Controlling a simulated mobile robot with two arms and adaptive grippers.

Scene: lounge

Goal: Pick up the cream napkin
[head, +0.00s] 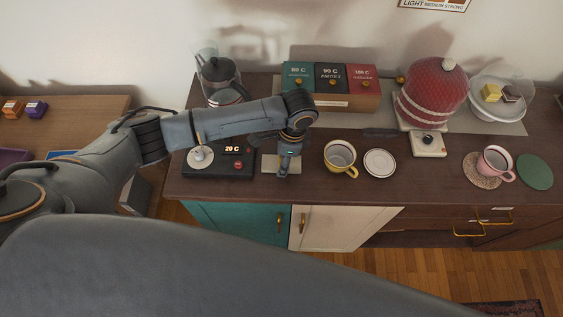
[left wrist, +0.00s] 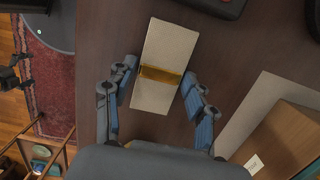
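The cream napkin (head: 268,165) lies flat on the dark wooden counter, partly hidden behind my left gripper (head: 284,170) in the head view. In the left wrist view the napkin (left wrist: 165,52) is a folded cream rectangle with a gold band (left wrist: 160,75) around its middle. There my left gripper (left wrist: 159,72) is open, with one blue-padded finger on each side of the napkin and gaps between the fingers and its edges. The exact height of the fingertips above the counter cannot be told. My right gripper is not in view.
A wooden box of tins (head: 331,101) is behind. The counter's front edge is close.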

